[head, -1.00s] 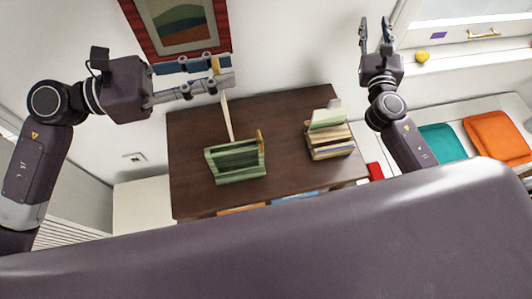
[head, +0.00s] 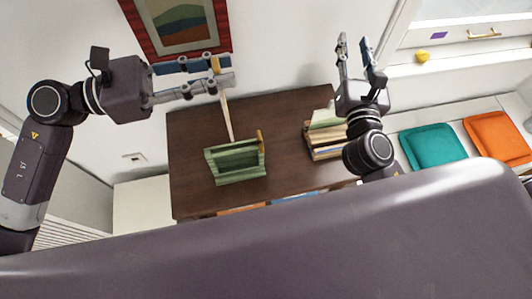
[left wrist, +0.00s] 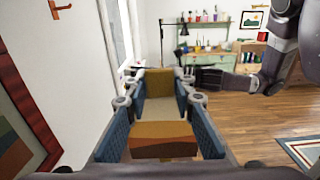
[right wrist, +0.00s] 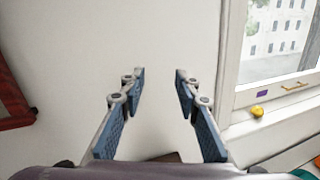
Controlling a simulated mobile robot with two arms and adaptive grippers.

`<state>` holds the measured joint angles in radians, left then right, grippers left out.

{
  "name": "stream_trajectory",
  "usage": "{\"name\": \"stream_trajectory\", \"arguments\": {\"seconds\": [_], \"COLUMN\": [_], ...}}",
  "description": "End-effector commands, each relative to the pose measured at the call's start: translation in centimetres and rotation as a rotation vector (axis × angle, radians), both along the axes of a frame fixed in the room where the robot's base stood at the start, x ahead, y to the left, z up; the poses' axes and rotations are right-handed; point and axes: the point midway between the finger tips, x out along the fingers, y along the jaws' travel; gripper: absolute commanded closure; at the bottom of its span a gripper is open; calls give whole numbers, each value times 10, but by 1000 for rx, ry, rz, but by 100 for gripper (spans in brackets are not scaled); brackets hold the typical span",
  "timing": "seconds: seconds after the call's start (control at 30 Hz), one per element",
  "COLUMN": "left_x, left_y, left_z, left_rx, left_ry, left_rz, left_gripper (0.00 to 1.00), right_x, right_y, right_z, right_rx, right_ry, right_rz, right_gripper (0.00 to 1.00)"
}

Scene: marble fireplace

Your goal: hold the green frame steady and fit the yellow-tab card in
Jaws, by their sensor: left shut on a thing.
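The green frame (head: 236,165) stands on the dark table, with dark slots and an orange upright piece (head: 260,141) at its right end. My left gripper (head: 222,72) is above and behind it, shut on the yellow-tab card (head: 228,118). The card hangs nearly upright, edge-on, its lower end near the frame's back; whether they touch is unclear. In the left wrist view the mustard tab (left wrist: 160,82) shows between the fingers, with an orange-brown block nearer. My right gripper (head: 358,62) is open and empty, raised right of the frame; it also shows in the right wrist view (right wrist: 158,75).
A wooden holder (head: 326,153) with pale green pieces stands on the table's right, partly behind my right arm. The table (head: 195,140) is bare left of the frame. A red picture frame (head: 139,40) hangs close behind my left gripper. Teal (head: 431,148) and orange cushions lie right.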

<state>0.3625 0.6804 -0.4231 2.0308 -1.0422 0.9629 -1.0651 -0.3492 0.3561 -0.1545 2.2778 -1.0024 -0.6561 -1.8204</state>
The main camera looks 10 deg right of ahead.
Motion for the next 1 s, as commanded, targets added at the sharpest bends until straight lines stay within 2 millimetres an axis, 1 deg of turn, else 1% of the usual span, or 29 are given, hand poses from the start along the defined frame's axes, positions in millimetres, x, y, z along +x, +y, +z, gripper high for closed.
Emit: {"name": "stream_trajectory", "arguments": {"seconds": [0.03,0.07,0.1,0.13,0.17,0.2,0.27,0.3,0.37,0.4,0.47,0.5,0.53,0.57,0.6,0.63,0.67,0.7,0.8,0.9,1.0], "left_x": [0,0,0,0,0,0,0,0,0,0,0,0,0,0,0,0,0,0,0,0,0], "left_y": [0,0,0,0,0,0,0,0,0,0,0,0,0,0,0,0,0,0,0,0,0], "left_z": [0,0,0,0,0,0,0,0,0,0,0,0,0,0,0,0,0,0,0,0,0], "left_rx": [0,0,0,0,0,0,0,0,0,0,0,0,0,0,0,0,0,0,0,0,0], "left_ry": [0,0,0,0,0,0,0,0,0,0,0,0,0,0,0,0,0,0,0,0,0], "left_rz": [0,0,0,0,0,0,0,0,0,0,0,0,0,0,0,0,0,0,0,0,0], "left_gripper": [99,99,99,99,99,99,99,99,99,99,99,99,99,99,99,99,99,99,99,99,99], "right_x": [-6,-10,-17,-22,-28,-37,-53,-64,-82,-96,-116,-131,-141,-151,-161,-164,-165,-164,-165,-164,-161], "right_y": [14,23,35,44,54,67,88,103,125,140,162,179,190,203,220,229,235,238,240,239,238], "right_z": [-30,-45,-65,-79,-93,-111,-137,-152,-174,-187,-205,-214,-220,-221,-215,-202,-189,-173,-146,-130,-125], "right_rx": [-6,-9,-15,-20,-29,-42,-68,-90,-122,-144,-174,-190,-201,-207,-201,-190,-174,-154,-115,-92,-83], "right_ry": [59,90,130,159,188,226,280,313,362,392,434,458,474,484,491,486,479,471,466,464,463], "right_rz": [37,60,90,113,134,163,206,238,284,317,366,399,421,438,448,439,421,394,345,314,300], "right_gripper": [70,70,70,70,70,70,70,70,70,70,70,70,70,70,70,70,70,70,70,70,70]}}
